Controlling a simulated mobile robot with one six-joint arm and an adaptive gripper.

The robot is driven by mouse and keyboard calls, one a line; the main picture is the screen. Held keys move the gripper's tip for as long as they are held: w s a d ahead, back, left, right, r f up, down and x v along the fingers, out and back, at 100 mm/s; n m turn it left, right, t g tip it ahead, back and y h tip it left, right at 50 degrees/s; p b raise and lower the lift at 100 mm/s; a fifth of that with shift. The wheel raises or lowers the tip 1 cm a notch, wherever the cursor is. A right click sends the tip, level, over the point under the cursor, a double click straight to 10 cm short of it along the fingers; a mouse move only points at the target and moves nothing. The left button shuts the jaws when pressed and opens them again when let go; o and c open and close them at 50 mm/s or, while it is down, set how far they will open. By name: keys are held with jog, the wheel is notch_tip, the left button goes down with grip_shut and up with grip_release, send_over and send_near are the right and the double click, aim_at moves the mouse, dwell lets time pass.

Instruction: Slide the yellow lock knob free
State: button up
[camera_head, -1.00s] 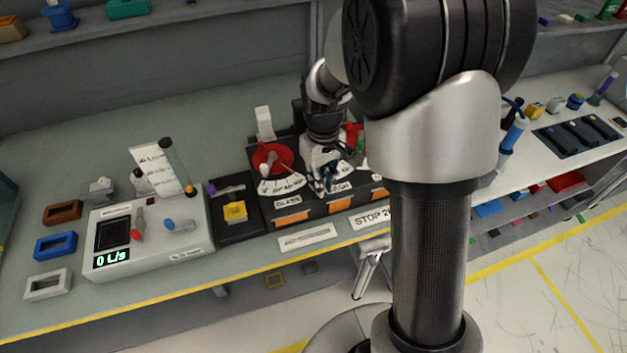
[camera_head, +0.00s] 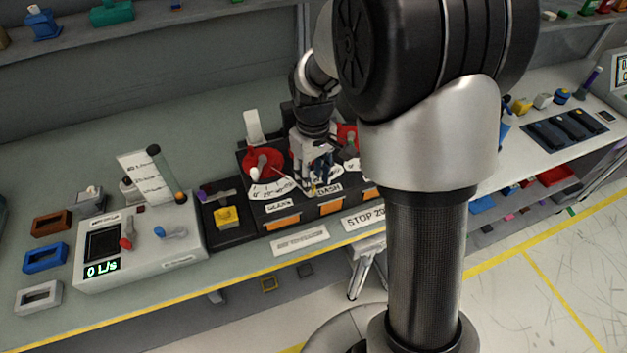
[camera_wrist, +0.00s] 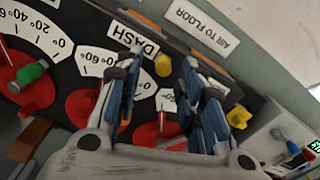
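A small yellow knob (camera_wrist: 163,66) sits beside the DASH label on the black dashboard module in the wrist view. It also shows as a small yellow spot just below my gripper in the head view (camera_head: 313,190). My gripper (camera_wrist: 162,70) is open, with one blue-grey finger on each side of this knob in the picture. I see no grip on it, and cannot tell how far above it the fingertips are. A yellow block (camera_head: 228,217) sits on the dark panel left of the dials.
Red dials (camera_head: 262,160) with white scales stand close around my gripper. The white flow box (camera_head: 140,245), reading 0 L/s, is on the left, with coloured frames (camera_head: 45,257) beside it. The bench behind the module is clear.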

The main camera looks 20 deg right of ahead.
aim_at(314, 185)
notch_tip(314, 185, up, 10)
dwell(0.3)
dwell(0.3)
jog(key=s+a+r+m+t, duration=0.1)
jog(key=s+a+r+t, duration=0.1)
jog(key=s, duration=0.9)
jog(key=s+a+r+m+t, duration=0.2)
jog(key=s+r, duration=0.1)
jog(key=s, duration=0.7)
jog(key=shift+s+r+m+t, duration=0.15)
jog(key=shift+s+m+t, duration=0.15)
jog(key=shift+s, duration=0.1)
